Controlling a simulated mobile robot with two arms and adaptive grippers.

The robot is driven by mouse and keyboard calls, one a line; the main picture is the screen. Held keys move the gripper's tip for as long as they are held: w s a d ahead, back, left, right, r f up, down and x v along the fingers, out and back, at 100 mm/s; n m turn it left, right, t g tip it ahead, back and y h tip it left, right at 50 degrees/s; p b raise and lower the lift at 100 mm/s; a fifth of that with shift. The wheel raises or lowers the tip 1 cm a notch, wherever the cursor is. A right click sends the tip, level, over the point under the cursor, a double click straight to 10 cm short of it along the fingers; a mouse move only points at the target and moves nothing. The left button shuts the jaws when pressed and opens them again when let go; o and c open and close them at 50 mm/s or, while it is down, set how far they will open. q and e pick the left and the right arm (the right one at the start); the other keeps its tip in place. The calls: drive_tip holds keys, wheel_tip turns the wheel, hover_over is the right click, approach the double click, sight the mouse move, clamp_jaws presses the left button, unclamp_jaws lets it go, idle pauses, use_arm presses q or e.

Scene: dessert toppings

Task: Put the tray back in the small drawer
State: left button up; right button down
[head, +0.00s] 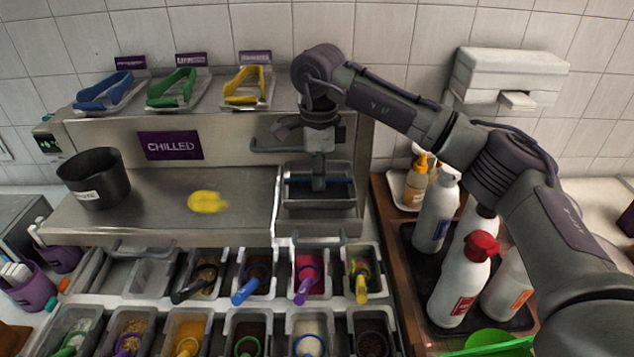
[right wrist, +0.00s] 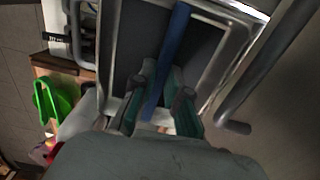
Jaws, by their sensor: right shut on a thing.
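The small dark tray (head: 335,205) has a pale grey rim and a blue bar (head: 337,182) across it. It shows at the right end of the chilled counter, within or just above the small drawer (head: 278,225); I cannot tell if it is fully seated. My right gripper (head: 318,186) points down over the tray's middle. In the right wrist view its teal-padded fingers (right wrist: 158,100) are shut on the tray's blue bar (right wrist: 166,65), with the tray's dark inside (right wrist: 130,40) around them. My left gripper is not in view.
Topping tubs with coloured scoops stand in rows in front. Bottles, one with a red cap (head: 482,245), stand close on the right. A black pot (head: 95,178) and a yellow item (head: 208,202) are on the counter at left. Coloured tongs lie on the shelf behind.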

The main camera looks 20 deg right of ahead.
sight(318, 192)
drive_tip(key=shift+w+f, duration=0.3)
wheel_tip(318, 192, down, 3)
drive_tip(key=shift+f+p, duration=0.1)
drive_tip(key=shift+p, duration=0.9)
drive_tip(key=shift+f, duration=0.3)
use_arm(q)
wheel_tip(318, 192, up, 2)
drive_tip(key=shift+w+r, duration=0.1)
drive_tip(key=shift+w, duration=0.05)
use_arm(e)
drive_tip(key=shift+f, duration=0.1)
drive_tip(key=c, duration=1.6)
unclamp_jaws()
drive_tip(key=shift+f, duration=0.1)
drive_tip(key=shift+c, duration=0.2)
drive_tip(key=o, duration=0.4)
drive_tip(key=shift+o, duration=0.2)
